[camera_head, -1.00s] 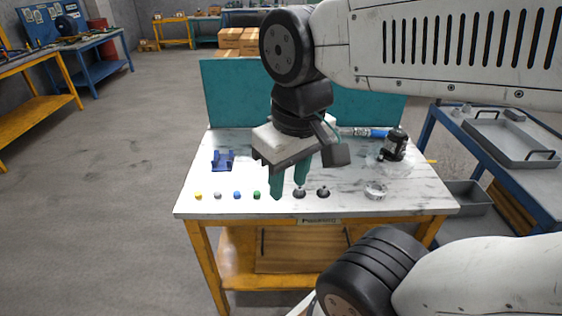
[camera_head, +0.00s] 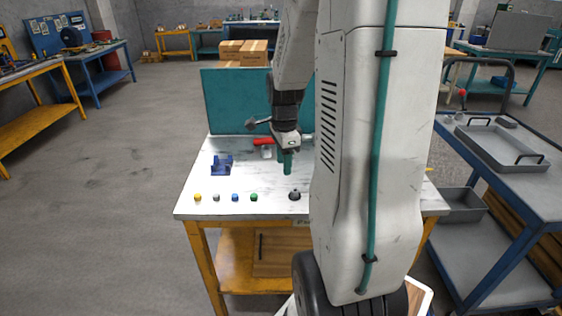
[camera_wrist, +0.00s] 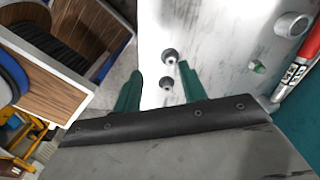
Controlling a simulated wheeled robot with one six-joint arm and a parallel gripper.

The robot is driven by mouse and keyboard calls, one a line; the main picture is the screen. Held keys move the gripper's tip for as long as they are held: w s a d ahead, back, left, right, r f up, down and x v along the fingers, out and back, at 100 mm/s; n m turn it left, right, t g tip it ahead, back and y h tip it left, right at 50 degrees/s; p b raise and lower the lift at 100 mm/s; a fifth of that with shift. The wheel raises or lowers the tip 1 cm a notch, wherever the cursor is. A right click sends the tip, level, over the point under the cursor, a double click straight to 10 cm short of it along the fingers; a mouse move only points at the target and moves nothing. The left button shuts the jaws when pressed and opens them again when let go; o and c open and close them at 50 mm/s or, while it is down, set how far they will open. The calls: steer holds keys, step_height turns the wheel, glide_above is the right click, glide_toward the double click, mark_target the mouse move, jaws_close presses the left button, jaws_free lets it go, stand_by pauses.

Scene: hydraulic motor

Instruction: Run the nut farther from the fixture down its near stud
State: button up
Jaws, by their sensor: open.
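The blue fixture (camera_head: 221,165) stands on the white table's left side in the head view. In the head view my gripper (camera_head: 286,163) is above the table, behind the dark piece. I cannot make out the studs.
Yellow, grey, blue and green knobs (camera_head: 254,197) line the front edge. A red cylinder (camera_head: 265,141) lies at the back, before the teal panel (camera_head: 228,100). In the wrist view a metal ring (camera_wrist: 291,25) is near the red cylinder. A cart (camera_head: 500,180) stands right.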

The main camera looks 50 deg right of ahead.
mark_target(295, 190)
steer(key=d+f+m, duration=0.2)
steer(key=d, duration=0.1)
steer(key=d+f+m, duration=0.1)
steer(key=shift+s+d+f, duration=0.25)
steer(key=shift+s+f, duration=0.15)
steer(key=shift+f+m, duration=0.25)
steer(key=shift+m, duration=0.05)
steer(key=shift+f, duration=4.25)
jaws_close()
steer(key=shift+r, duration=3.05)
